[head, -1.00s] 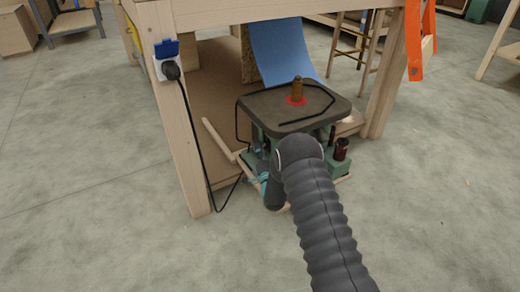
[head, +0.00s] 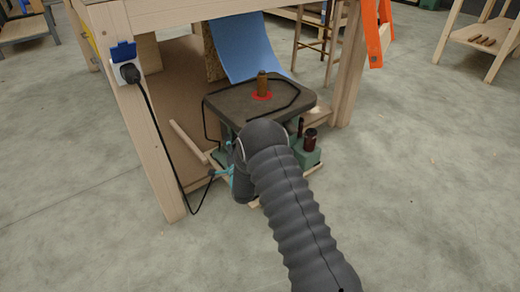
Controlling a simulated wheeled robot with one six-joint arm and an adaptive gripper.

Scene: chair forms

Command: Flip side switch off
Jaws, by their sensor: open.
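A green spindle sander with a dark tabletop (head: 235,108) and an upright brown spindle ringed in red sits on a low board under the workbench. My arm, in a grey ribbed sleeve, reaches down to its near left side. My gripper (head: 222,171) shows only in part beside the sander, as small teal pieces left of my dark wrist; it looks open and empty. The side switch cannot be made out; my arm covers much of the sander's near side. Whether the gripper touches the sander cannot be told.
The workbench leg (head: 135,120) stands left, bearing an outlet with a blue lid (head: 123,52) and a black plug. Its black cord (head: 172,160) hangs down near my gripper. A blue sheet (head: 248,48) hangs behind the sander. The concrete floor is clear in front and right.

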